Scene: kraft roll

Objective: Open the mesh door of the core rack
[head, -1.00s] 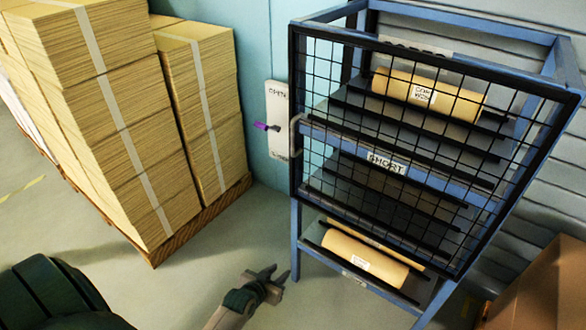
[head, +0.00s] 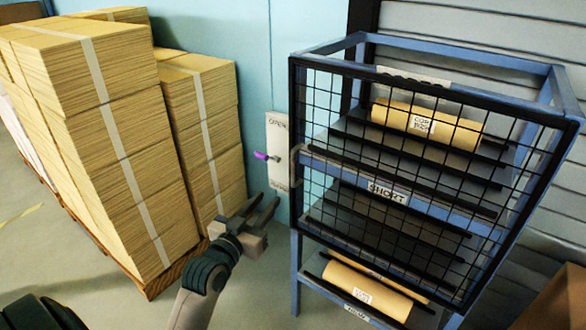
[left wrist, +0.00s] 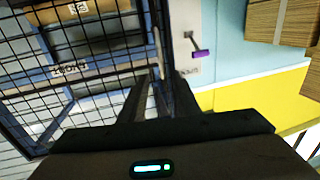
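The core rack (head: 295,260) is a blue frame with a black mesh door (head: 345,215) across the front of its upper part. The door looks shut. A grey bar handle (head: 295,168) stands on the door's left edge. My left gripper (head: 268,200) is open and empty, below and left of the handle, apart from it. In the left wrist view the mesh door (left wrist: 85,42) fills the left, and the handle (left wrist: 158,48) shows just beyond the open fingers. My right gripper is not in view.
A white plate (head: 279,178) with a purple-tipped lever (head: 262,156) is just left of the handle. Strapped cardboard stacks (head: 115,130) on a pallet stand at left. Kraft rolls (head: 365,280) lie on the rack shelves. A brown box (head: 560,300) is at lower right.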

